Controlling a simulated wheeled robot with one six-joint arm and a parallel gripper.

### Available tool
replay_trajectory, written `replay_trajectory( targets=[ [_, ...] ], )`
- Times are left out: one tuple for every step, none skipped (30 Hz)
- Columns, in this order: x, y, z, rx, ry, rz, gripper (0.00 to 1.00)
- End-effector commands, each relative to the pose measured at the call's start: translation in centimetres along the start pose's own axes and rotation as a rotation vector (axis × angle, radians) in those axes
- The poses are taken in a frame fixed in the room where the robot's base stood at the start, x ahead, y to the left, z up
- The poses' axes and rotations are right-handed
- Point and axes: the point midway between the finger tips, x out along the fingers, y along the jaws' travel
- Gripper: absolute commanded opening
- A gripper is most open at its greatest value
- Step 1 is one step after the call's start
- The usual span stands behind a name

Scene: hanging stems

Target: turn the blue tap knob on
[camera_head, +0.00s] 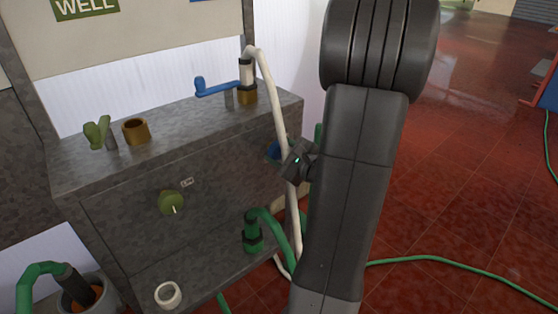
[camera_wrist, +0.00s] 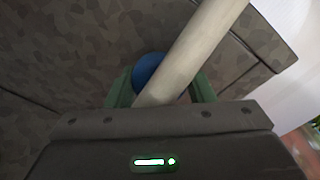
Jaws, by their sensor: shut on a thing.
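The blue tap knob (camera_head: 273,152) is on the grey stone cabinet front near its right end, partly hidden behind the white hose and my gripper. In the wrist view the round blue knob (camera_wrist: 148,72) sits between the two green fingers of my gripper (camera_wrist: 161,92), which are shut on it. The white hose (camera_wrist: 195,55) runs slantwise across the knob and covers part of it. In the head view my gripper (camera_head: 297,161) is at the knob, with its fingertips mostly hidden. The knob's mark is not visible, so I cannot tell its turn.
A green knob (camera_head: 171,202) is on the same cabinet front (camera_head: 130,220). On top are a green lever (camera_head: 97,132), a brown cup-like ring (camera_head: 136,131) and a blue pump handle (camera_head: 215,89). The white hose (camera_head: 266,80) hangs close beside my arm. A green hose (camera_head: 430,258) crosses the floor.

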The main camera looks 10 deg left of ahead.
Motion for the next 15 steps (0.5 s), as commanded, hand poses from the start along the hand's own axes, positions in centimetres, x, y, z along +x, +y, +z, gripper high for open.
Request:
replay_trajectory(
  targets=[
    [0.01, 0.37, -0.29, -0.020, 0.003, 0.001, 0.26],
    [0.01, 0.36, -0.28, -0.031, 0.003, 0.001, 0.26],
    [0.01, 0.33, -0.23, -0.045, 0.004, 0.000, 0.26],
    [0.00, 0.31, -0.20, -0.054, 0.005, -0.001, 0.26],
    [0.00, 0.29, -0.18, -0.061, 0.005, -0.001, 0.26],
    [0.00, 0.27, -0.16, -0.069, 0.006, -0.002, 0.26],
    [0.00, 0.26, -0.15, -0.074, 0.006, -0.002, 0.26],
    [0.00, 0.25, -0.14, -0.079, 0.007, -0.002, 0.26],
    [0.00, 0.24, -0.13, -0.083, 0.008, -0.003, 0.26],
    [-0.01, 0.23, -0.12, -0.086, 0.008, -0.003, 0.26],
    [-0.01, 0.22, -0.11, -0.089, 0.008, -0.003, 0.26],
    [-0.01, 0.21, -0.10, -0.091, 0.009, -0.003, 0.26],
    [-0.01, 0.20, -0.09, -0.092, 0.009, -0.003, 0.26],
    [-0.02, 0.20, -0.08, -0.093, 0.009, -0.003, 0.26],
    [-0.02, 0.19, -0.07, -0.093, 0.009, -0.003, 0.26]
  ],
)
